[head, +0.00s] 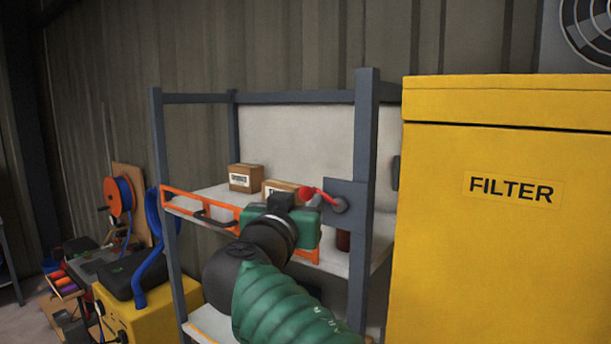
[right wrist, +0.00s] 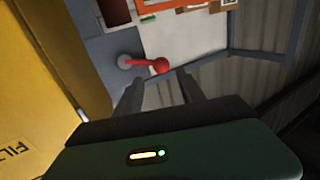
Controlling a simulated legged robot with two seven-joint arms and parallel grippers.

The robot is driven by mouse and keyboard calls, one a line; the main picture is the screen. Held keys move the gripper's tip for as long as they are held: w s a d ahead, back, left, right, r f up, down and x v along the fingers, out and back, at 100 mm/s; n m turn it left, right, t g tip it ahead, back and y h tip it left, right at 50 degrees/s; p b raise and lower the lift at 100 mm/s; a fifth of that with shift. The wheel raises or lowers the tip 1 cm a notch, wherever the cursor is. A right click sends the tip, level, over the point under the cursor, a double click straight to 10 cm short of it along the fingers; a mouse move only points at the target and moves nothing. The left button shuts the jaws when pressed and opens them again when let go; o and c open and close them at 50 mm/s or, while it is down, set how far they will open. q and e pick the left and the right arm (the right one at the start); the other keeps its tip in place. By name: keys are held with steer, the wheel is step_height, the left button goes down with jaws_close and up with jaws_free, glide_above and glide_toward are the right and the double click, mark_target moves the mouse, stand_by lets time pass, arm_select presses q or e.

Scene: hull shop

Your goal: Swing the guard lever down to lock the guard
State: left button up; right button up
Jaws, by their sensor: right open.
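The guard lever (head: 325,195) is red with a round knob. It is mounted on a grey plate (head: 348,190) on the rack's front post and points up and to the left from its pivot. The orange guard (head: 228,209) is a barred frame with a black handle across the rack's shelf. My right gripper (head: 297,199) is in front of the guard, close to the knob, and partly hides both. In the right wrist view the red lever (right wrist: 158,66) lies just beyond my open, empty fingers (right wrist: 160,82); I see no clear contact. My left gripper is out of view.
A yellow FILTER cabinet (head: 505,230) stands close to the right of the rack. Cardboard boxes (head: 246,177) sit on the shelf behind the guard. At left are a yellow machine (head: 140,317) with a blue hose and an orange reel (head: 118,196).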

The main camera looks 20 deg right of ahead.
mark_target(304, 195)
steer(key=w+p, duration=0.1)
steer(key=w, duration=0.1)
steer(key=w+d+p, duration=0.1)
steer(key=w, duration=0.1)
steer(key=shift+w, duration=0.25)
steer(key=shift+w+d+f, duration=0.2)
steer(key=shift+w, duration=0.1)
steer(key=shift+d+f, duration=0.1)
steer(key=shift+d, duration=0.05)
steer(key=shift+s+d, duration=0.15)
steer(key=shift+d, duration=0.05)
steer(key=shift+s+d, duration=0.25)
steer(key=c, duration=0.4)
steer(key=shift+c, duration=1)
steer(key=shift+w+a, duration=0.15)
steer(key=shift+a, duration=0.3)
jaws_close()
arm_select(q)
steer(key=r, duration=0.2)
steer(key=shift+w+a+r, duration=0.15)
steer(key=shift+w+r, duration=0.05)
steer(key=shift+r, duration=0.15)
arm_select(e)
steer(key=shift+d, duration=0.2)
